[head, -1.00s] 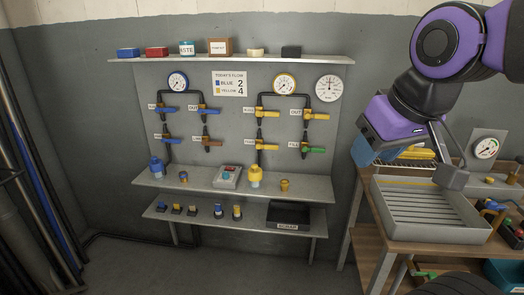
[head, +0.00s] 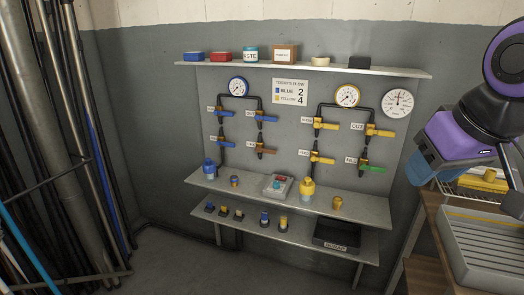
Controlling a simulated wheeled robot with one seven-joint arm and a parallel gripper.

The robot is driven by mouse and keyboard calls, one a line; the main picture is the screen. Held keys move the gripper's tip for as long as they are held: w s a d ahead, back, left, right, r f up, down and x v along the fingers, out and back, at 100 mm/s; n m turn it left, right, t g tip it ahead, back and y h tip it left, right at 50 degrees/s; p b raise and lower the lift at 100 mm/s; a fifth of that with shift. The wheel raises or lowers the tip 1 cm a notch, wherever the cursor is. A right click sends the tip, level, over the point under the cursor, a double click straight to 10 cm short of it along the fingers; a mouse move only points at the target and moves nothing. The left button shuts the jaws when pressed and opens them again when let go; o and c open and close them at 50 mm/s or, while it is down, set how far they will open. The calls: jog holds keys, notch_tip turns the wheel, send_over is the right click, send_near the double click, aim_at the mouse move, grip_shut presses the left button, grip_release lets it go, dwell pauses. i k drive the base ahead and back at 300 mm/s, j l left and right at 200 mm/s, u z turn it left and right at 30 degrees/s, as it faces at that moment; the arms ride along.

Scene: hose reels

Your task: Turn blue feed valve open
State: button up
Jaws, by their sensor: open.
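The blue pipe group on the wall panel carries two blue-handled valves at the top, left (head: 223,113) and right (head: 266,118), and a blue-handled valve at lower left (head: 223,142). A brown-handled valve (head: 265,150) sits at lower right. Their handles stick out to the right. Small labels stand beside them; I cannot surely read which says feed. A blue-marked gauge (head: 238,86) tops the pipes. My gripper (head: 514,206) is at the right edge, partly cut off by the frame, open, and far from the valves.
Yellow-handled valves (head: 325,125) and a green-handled one (head: 372,169) are right of the blue group. Shelves (head: 360,208) with fittings jut out below. Pipes (head: 80,130) lean at left. A workbench with a grey tray (head: 480,245) stands at right. Floor in front is clear.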

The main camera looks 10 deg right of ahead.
aim_at(225, 143)
jog(key=i+j+z, duration=0.3)
jog(key=i, duration=0.25)
jog(key=i+j+z, duration=0.25)
jog(key=i+j, duration=0.2)
jog(key=j, duration=0.2)
jog(key=i+j+z, duration=0.3)
jog(key=j, duration=0.35)
jog(key=i+l, duration=0.05)
jog(key=i, duration=0.05)
